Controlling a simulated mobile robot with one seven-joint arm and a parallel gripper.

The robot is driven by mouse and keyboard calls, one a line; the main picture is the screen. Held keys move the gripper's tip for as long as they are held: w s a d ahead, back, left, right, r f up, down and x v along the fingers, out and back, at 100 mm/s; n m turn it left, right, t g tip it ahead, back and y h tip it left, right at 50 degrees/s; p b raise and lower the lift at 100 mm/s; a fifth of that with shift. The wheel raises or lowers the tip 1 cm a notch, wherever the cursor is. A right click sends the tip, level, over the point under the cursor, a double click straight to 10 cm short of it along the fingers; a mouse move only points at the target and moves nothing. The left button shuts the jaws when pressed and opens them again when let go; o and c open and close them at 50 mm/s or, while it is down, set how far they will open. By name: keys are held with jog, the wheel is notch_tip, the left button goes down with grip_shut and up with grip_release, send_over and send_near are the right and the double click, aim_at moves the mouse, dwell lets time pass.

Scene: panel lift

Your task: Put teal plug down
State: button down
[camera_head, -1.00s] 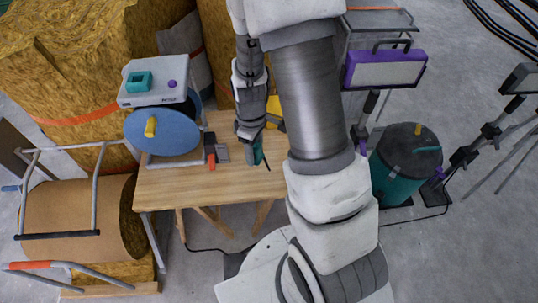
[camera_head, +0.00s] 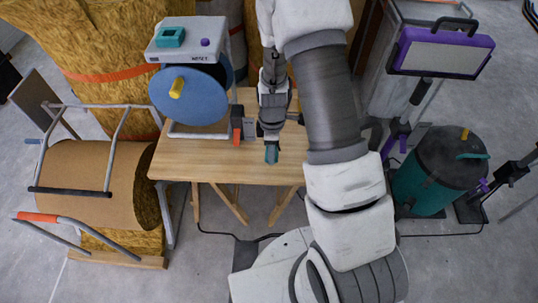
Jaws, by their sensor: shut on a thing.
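The teal plug (camera_head: 271,154) is at the tip of my gripper (camera_head: 271,143), over the right part of the wooden table (camera_head: 215,168). My gripper points down and is shut on the plug. The plug's lower end shows below the fingers, near the tabletop. I cannot tell whether it touches the table. The upper part of the plug is hidden by the fingers.
A red and grey tool (camera_head: 238,130) lies just left of my gripper. A grey device with a teal socket frame (camera_head: 171,37) and a blue disc (camera_head: 190,93) stand at the table's left. The front of the tabletop is clear. A teal drum (camera_head: 425,185) stands right.

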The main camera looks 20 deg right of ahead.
jog(key=shift+w+a+f, duration=0.2)
jog(key=shift+w+f, duration=0.2)
jog(key=shift+w, duration=0.2)
jog(key=shift+w+a+f, duration=0.2)
jog(key=shift+w+f, duration=0.2)
jog(key=shift+w, duration=0.15)
jog(key=shift+f+b, duration=0.65)
jog(key=shift+f, duration=1.25)
jog(key=shift+f, duration=0.2)
jog(key=shift+c, duration=1.5)
grip_release()
jog(key=shift+r, duration=0.1)
